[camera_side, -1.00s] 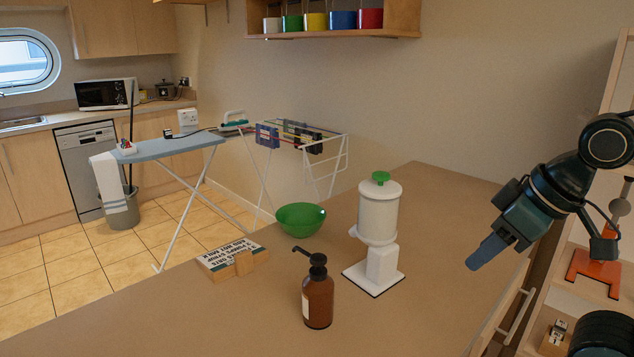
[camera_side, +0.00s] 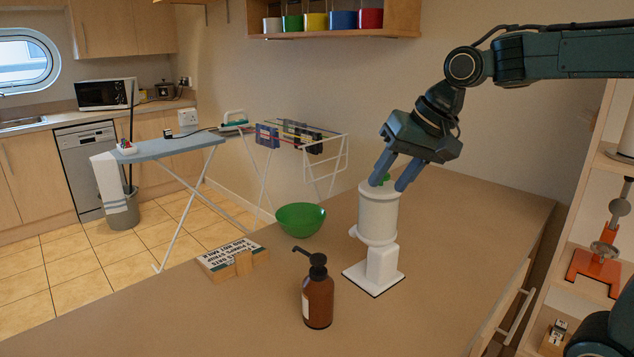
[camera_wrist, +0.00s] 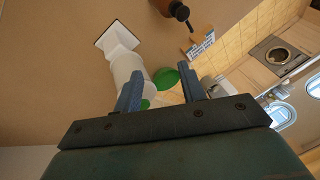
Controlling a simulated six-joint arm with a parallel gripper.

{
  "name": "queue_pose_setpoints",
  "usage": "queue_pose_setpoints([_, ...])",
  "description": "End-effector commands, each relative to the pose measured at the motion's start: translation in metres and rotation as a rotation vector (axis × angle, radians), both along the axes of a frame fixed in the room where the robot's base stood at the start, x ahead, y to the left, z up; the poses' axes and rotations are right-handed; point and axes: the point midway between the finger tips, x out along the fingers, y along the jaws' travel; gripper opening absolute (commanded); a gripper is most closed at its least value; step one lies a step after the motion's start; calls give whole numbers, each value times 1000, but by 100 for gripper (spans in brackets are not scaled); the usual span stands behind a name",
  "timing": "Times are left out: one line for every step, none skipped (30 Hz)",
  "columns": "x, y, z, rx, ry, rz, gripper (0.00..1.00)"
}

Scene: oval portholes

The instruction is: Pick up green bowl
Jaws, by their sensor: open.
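The green bowl (camera_side: 300,220) sits upright and empty on the brown counter, near its far edge, left of the white dispenser. In the wrist view the green bowl (camera_wrist: 166,78) shows between the fingers, beyond the dispenser, partly hidden by it. My gripper (camera_side: 392,180) is open, with its fingers pointing down at the top of the white dispenser, to the right of the bowl and above it. In the wrist view my gripper (camera_wrist: 160,90) has its two blue fingers apart with nothing held. Whether a finger touches the dispenser I cannot tell.
The white dispenser (camera_side: 379,220) with a green knob stands between my gripper and the bowl. A brown pump bottle (camera_side: 318,298) stands in front, and a lettered block (camera_side: 232,259) lies left. The counter (camera_side: 460,240) is clear to the right.

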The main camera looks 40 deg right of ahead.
Motion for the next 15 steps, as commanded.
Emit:
queue_pose_setpoints([14,-4,-1,23,9,-30,41])
queue_pose_setpoints([21,-6,-1,37,13,-47,41])
queue_pose_setpoints([31,-9,-2,57,18,-69,41])
queue_pose_setpoints([38,-11,-2,71,21,-86,41])
queue_pose_setpoints([45,-13,-3,85,25,-104,41])
queue_pose_setpoints([55,-16,-4,104,30,-126,41])
queue_pose_setpoints([62,-19,-5,119,34,-144,41])
queue_pose_setpoints([69,-21,-7,133,39,-161,41])
queue_pose_setpoints([78,-25,-9,152,44,-185,41])
queue_pose_setpoints([85,-28,-10,167,48,-201,41])
queue_pose_setpoints([92,-30,-12,180,52,-217,41])
queue_pose_setpoints([100,-34,-15,199,58,-240,41])
queue_pose_setpoints([106,-37,-17,212,62,-255,41])
queue_pose_setpoints([112,-40,-19,225,67,-271,41])
queue_pose_setpoints([120,-43,-22,242,73,-290,41])
